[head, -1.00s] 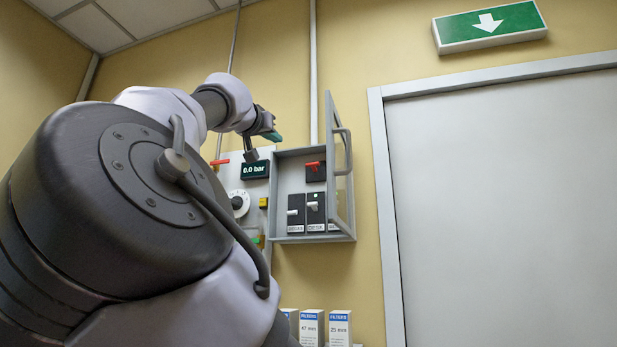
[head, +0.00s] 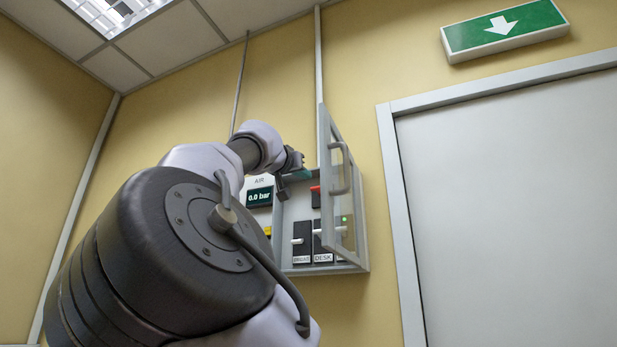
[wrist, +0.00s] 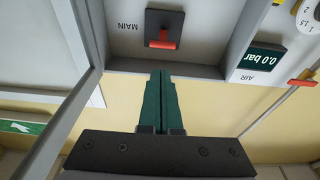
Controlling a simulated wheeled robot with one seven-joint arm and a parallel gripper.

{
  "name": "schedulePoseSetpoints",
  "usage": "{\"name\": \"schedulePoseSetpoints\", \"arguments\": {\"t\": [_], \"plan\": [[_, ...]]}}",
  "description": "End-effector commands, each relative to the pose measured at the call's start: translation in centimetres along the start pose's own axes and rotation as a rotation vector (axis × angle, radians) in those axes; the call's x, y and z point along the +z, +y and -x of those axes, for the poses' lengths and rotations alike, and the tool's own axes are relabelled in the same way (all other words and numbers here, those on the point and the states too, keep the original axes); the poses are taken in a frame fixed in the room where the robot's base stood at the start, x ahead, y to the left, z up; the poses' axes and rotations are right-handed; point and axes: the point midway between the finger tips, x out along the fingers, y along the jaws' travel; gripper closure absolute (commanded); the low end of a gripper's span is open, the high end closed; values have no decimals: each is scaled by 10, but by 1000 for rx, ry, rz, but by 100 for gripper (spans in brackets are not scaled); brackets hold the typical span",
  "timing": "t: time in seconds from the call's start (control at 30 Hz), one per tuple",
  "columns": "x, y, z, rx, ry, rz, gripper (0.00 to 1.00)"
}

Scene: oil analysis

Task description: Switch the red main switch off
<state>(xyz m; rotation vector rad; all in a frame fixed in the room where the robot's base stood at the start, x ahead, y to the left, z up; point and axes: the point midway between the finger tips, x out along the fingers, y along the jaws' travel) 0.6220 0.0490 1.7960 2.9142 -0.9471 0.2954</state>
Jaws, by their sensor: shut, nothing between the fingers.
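The red main switch (wrist: 162,41) is a red handle on a black plate, beside the MAIN label, inside an open grey wall cabinet (head: 283,214). The wrist view shows it upside down. In the head view only a bit of the red switch (head: 315,189) shows, partly covered by my gripper and the door frame. My gripper (wrist: 161,74) has teal fingers pressed together, empty. In the wrist view their tips point at the red handle, with a small gap in the picture.
The glazed cabinet door (head: 340,190) stands open on the right, close to my gripper. Lower switches (head: 302,240) sit below in the cabinet. An air panel with a 0.0 bar display (head: 259,197) is on the left. A grey room door (head: 510,200) is further right.

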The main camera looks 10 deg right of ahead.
Motion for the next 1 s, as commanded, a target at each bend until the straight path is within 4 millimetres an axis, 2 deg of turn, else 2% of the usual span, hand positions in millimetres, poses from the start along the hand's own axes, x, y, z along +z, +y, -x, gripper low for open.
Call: {"name": "schedulePoseSetpoints", "arguments": {"t": [0.2, 0.4, 0.6, 1.0], "plan": [[1, 1, -42, 2, -2, -2, 100], [0, 1, -72, 1, -1, -2, 100], [0, 0, -84, -1, 1, -1, 100], [0, 0, -84, -1, 5, 0, 100]]}}
